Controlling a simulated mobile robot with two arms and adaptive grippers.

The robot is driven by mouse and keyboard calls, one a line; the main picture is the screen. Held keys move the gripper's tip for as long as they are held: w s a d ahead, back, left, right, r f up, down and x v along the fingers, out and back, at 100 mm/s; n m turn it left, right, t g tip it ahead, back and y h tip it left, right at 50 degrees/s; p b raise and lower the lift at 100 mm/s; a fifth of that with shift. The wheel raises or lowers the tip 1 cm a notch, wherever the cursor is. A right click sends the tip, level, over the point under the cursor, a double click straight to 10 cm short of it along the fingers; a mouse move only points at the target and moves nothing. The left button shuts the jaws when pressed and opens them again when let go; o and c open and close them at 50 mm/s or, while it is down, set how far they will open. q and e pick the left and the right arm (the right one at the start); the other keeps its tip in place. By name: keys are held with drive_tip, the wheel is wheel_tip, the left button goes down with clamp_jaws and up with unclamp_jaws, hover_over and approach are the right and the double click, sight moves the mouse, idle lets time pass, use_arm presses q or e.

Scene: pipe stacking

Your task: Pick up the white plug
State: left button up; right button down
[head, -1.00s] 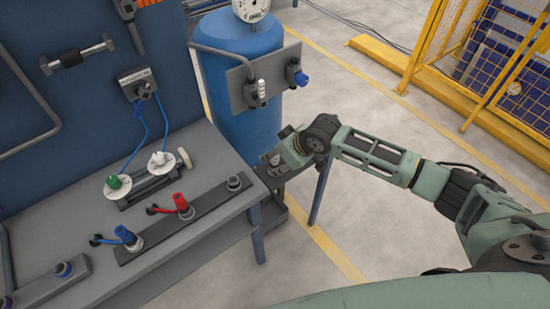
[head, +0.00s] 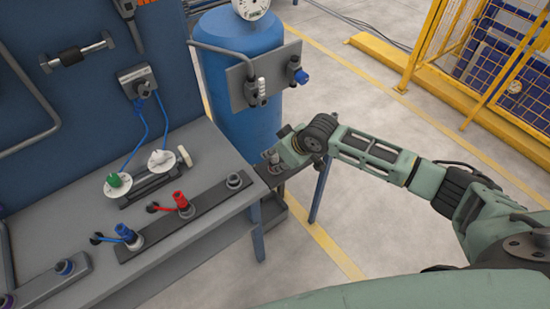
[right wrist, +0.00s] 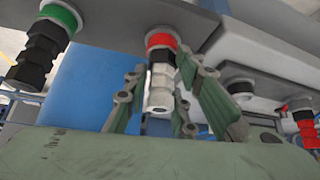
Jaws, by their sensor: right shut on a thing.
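The white plug (right wrist: 160,88) shows in the right wrist view, below a socket with a red ring on a grey bar. My right gripper (right wrist: 162,98) has a green-padded finger on each side of it and is shut on it. The plug still lines up with the red-ringed socket. In the head view my right gripper (head: 277,159) is at the far right end of the bench, and its wrist covers most of the fingers. My left gripper is out of view.
A black plug under a green-ringed socket (right wrist: 58,17) is nearby in the wrist view. A blue tank (head: 245,125) stands behind the gripper. Open floor (head: 385,240) lies to the right.

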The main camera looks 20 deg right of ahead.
drive_tip(key=shift+r, duration=0.1)
wheel_tip(320, 180, up, 4)
drive_tip(key=shift+w+r+b, duration=0.1)
drive_tip(key=shift+b, duration=0.55)
drive_tip(key=s+d+r+b, duration=0.1)
drive_tip(key=s+d+r, duration=0.5)
drive_tip(key=s, duration=0.3)
drive_tip(key=shift+s+d+r+b, duration=0.3)
drive_tip(key=shift+d+b, duration=0.1)
drive_tip(key=shift+d, duration=0.1)
wheel_tip(320, 180, up, 8)
drive_tip(key=p, duration=0.9)
drive_tip(key=shift+f, duration=0.1)
